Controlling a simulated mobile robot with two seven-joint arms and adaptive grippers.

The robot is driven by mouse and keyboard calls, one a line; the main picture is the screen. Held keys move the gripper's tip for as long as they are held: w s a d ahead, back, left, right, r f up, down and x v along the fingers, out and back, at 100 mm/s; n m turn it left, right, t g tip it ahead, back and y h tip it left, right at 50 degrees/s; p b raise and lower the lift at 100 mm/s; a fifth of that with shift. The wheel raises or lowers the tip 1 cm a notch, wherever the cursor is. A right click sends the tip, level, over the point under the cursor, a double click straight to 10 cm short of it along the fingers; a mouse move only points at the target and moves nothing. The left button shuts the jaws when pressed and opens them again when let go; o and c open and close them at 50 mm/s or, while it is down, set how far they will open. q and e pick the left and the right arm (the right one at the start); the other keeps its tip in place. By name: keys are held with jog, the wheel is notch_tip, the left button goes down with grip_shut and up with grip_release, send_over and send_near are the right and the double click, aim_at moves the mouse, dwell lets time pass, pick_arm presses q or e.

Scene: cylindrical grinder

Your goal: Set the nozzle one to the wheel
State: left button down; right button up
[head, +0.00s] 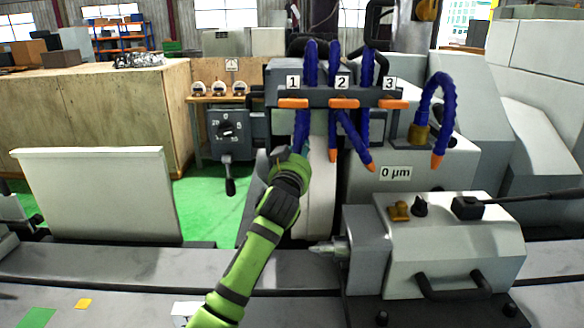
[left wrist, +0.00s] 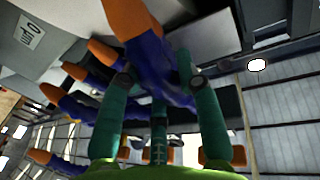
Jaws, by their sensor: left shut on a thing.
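Nozzle one (head: 302,128) is a blue segmented hose hanging under the label 1. Its lower end is hidden behind my left gripper in the head view. My left gripper (head: 289,161) is shut on nozzle one beside the wheel. In the left wrist view the green fingers (left wrist: 152,76) lie either side of a blue hose (left wrist: 150,58) with an orange tip (left wrist: 126,16) sticking out past them. The pale grinding wheel (head: 321,195) stands upright just right of the gripper, partly covered by my arm. I cannot tell whether the nozzle's tip points at the wheel.
Nozzle two (head: 350,130) and nozzle three (head: 366,115) hang to the right, with another blue hose (head: 436,105) beyond. A 0 µm display (head: 395,173) is right of the wheel. The grey tailstock (head: 455,250) with its pointed centre stands at front right.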

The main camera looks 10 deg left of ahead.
pick_arm(q)
jog(key=shift+w+d+n+b, duration=0.1)
jog(key=shift+d+n+b, duration=0.45)
jog(key=shift+n, duration=0.15)
pick_arm(e)
notch_tip(320, 180, down, 2)
jog(key=shift+f, duration=0.1)
pick_arm(q)
jog(key=c, duration=0.8)
grip_release()
jog(key=shift+c, duration=0.2)
pick_arm(e)
jog(key=shift+w+d, duration=0.1)
jog(key=shift+w+d, duration=0.1)
pick_arm(q)
jog(key=s, duration=1.2)
jog(key=shift+f, duration=0.35)
